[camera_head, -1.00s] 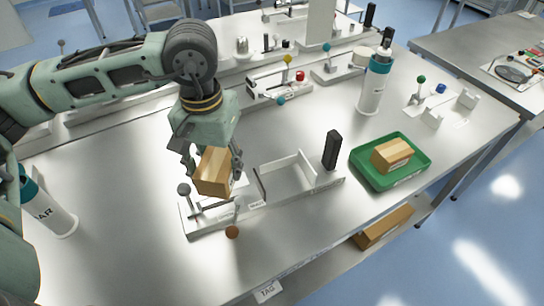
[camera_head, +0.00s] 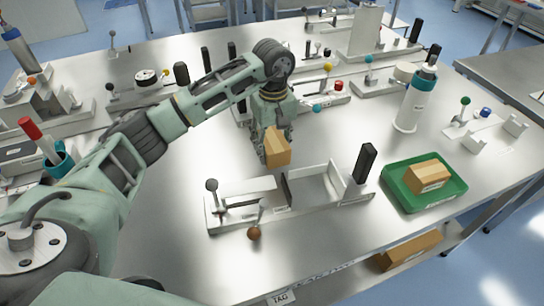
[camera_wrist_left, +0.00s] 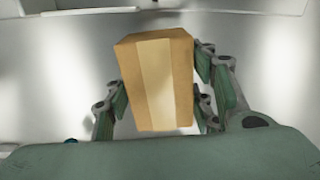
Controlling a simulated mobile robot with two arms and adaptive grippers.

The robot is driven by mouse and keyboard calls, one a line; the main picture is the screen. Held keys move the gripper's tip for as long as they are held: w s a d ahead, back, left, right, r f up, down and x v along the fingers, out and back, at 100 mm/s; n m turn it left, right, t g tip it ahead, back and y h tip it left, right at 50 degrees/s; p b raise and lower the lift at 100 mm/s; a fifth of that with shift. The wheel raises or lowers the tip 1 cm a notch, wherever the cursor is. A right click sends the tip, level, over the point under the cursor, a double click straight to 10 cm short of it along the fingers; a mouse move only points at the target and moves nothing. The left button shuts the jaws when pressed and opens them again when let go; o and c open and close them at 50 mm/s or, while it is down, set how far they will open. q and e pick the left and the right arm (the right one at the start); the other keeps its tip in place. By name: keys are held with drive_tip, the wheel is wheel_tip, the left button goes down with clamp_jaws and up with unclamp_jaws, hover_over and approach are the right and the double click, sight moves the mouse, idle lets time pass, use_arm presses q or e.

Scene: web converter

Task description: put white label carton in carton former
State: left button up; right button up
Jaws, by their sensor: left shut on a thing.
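My left gripper (camera_head: 272,150) is shut on a brown carton (camera_head: 278,148) and holds it above the steel table, behind the carton former. In the left wrist view the carton (camera_wrist_left: 156,80) sits between the two fingers, with a paler strip down its face. No white label shows on it in these views. The carton former (camera_head: 314,186), a white open tray-like fixture with upright walls and a black post, stands in front and to the right of the gripper, and it looks empty. My right gripper is not in view.
A green tray (camera_head: 396,194) holding another carton (camera_head: 428,176) with a white label is at the right. A lever fixture (camera_head: 232,212) with a dark knob adjoins the former. A white and teal bottle (camera_head: 412,100) stands behind the tray. The table's left middle is clear.

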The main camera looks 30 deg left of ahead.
use_arm(q)
drive_tip(key=shift+f, duration=0.9)
wheel_tip(320, 180, down, 4)
drive_tip(key=shift+r+p, duration=0.15)
drive_tip(key=shift+p, duration=0.65)
drive_tip(key=shift+f+b, duration=0.25)
drive_tip(key=shift+b, duration=0.05)
drive_tip(key=o, duration=1.2)
